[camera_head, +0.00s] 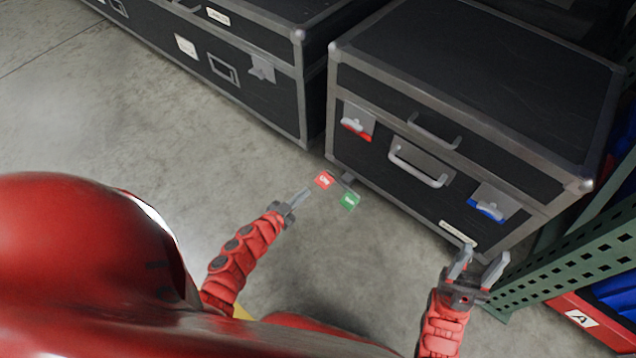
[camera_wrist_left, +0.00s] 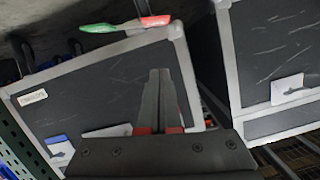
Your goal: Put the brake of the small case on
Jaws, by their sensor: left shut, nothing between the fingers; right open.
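The small case (camera_head: 480,65) is black with grey metal edges and stands on the right in the head view. At its lower left corner, by the wheel, a brake pedal sticks out over the floor. The pedal has a red tab (camera_head: 324,180) and a green tab (camera_head: 348,200). Both the red tab (camera_wrist_left: 155,21) and the green tab (camera_wrist_left: 97,28) show at the top of the left wrist view. My left gripper (camera_head: 300,197) is shut and empty, just left of the red tab with a small gap. My right gripper (camera_head: 482,268) is open and empty near the case's front right bottom.
The small case's front has a red-marked latch (camera_head: 356,126), a handle (camera_head: 418,165) and a blue-marked latch (camera_head: 488,207). A larger black case (camera_head: 290,75) stands to the left. A green perforated rack (camera_head: 575,240) is at the right. The floor at left is clear.

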